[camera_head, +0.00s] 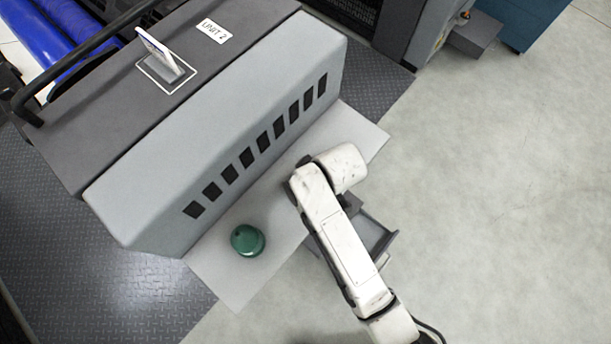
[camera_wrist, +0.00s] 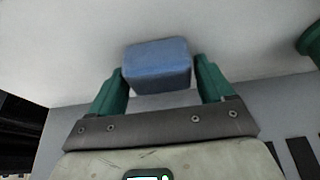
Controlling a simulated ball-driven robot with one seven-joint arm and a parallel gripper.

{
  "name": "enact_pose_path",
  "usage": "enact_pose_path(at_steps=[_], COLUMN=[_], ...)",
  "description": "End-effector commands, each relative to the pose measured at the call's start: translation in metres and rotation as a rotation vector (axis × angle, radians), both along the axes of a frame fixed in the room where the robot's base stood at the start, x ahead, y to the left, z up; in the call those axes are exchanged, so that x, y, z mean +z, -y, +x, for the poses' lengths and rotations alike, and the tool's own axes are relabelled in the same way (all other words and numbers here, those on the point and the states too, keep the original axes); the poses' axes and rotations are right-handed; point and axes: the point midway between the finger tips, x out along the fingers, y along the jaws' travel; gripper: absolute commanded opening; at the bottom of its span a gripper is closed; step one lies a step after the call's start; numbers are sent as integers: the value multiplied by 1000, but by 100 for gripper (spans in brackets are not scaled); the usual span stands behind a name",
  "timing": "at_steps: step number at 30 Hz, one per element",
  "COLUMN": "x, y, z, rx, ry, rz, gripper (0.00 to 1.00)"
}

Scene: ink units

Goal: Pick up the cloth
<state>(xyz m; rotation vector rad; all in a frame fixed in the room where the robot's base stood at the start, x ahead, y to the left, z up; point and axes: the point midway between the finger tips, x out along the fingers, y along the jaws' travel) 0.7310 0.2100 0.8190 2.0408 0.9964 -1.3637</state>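A blue, block-shaped thing, which I take to be the folded cloth (camera_wrist: 157,78), lies on a pale, flat surface in the wrist view. My gripper (camera_wrist: 160,66) has its two green fingers spread wide, one on each side of the cloth. A narrow gap shows at the right finger; the left fingertip meets the cloth's edge in the picture, and I cannot tell if they touch. In the head view my white arm hides the cloth and the gripper.
A dark green, rounded object (camera_head: 248,239) stands on the pale shelf (camera_head: 235,285); it also shows in the wrist view (camera_wrist: 312,42). The grey machine housing (camera_head: 225,130) with dark slots rises behind the shelf. A grey tray (camera_head: 377,232) is partly behind my arm. The floor at right is clear.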

Motion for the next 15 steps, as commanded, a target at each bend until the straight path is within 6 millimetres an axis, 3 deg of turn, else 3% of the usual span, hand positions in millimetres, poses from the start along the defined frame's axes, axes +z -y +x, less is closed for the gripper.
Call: enact_pose_path(at_steps=[11, 15], x=[0, 0], y=[0, 0], z=[0, 0], rx=[0, 0], ry=[0, 0], rz=[0, 0], gripper=[44, 44])
